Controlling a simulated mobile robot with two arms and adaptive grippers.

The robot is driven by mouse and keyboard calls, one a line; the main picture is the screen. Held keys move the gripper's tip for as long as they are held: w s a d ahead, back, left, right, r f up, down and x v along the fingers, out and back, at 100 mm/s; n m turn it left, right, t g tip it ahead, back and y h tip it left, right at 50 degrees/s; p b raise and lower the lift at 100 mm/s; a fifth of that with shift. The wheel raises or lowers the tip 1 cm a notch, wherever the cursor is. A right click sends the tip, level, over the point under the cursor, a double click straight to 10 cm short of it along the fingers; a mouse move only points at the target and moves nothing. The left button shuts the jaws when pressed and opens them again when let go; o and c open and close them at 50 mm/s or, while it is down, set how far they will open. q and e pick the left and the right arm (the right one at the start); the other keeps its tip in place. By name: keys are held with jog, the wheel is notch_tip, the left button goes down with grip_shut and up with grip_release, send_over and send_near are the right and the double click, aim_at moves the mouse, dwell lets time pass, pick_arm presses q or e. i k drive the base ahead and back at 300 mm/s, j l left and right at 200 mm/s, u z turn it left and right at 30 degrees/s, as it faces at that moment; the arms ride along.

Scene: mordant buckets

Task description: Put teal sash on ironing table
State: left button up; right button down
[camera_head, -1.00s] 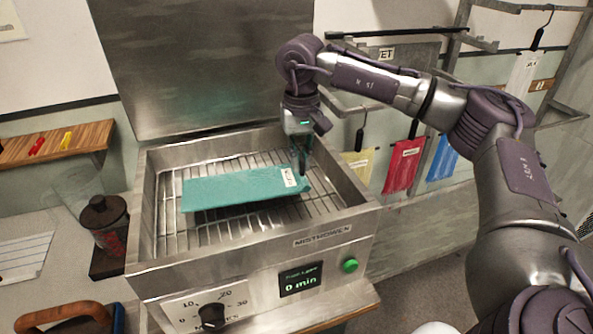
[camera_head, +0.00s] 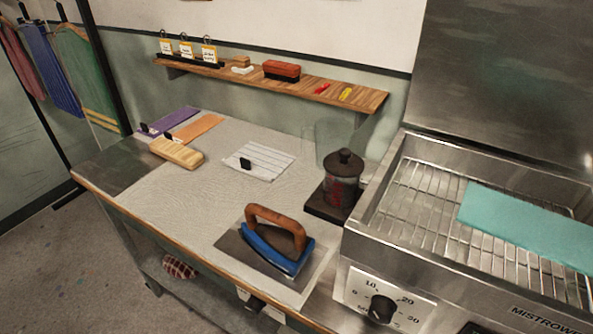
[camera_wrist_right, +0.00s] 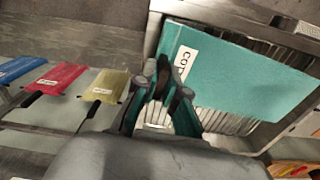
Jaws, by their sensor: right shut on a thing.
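The teal sash (camera_head: 525,228) is a flat folded cloth over the wire rack of the metal steamer (camera_head: 400,255), at the right edge of the head view. In the right wrist view the sash (camera_wrist_right: 240,78) shows with a white label near its end. My right gripper (camera_wrist_right: 162,88) is shut on the sash's labelled end; the exact grip is partly hidden by the fingers. The ironing table (camera_head: 165,212) has a pale padded top and stands left of the steamer in the head view. My left gripper is in neither current view.
A blue iron with a wooden handle (camera_head: 275,240) rests at the table's front right. A dark-lidded jar (camera_head: 343,185) stands by the steamer. A striped cloth (camera_head: 258,163), wooden block (camera_head: 176,153), purple cloth (camera_head: 172,121) and orange cloth (camera_head: 198,127) lie farther back. The table's middle left is clear.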

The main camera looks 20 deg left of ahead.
aim_at(183, 194)
jog(key=j, duration=1.1)
jog(key=i+j, duration=0.1)
jog(key=j, duration=1.05)
jog(key=j+u, duration=0.1)
jog(key=j, duration=1)
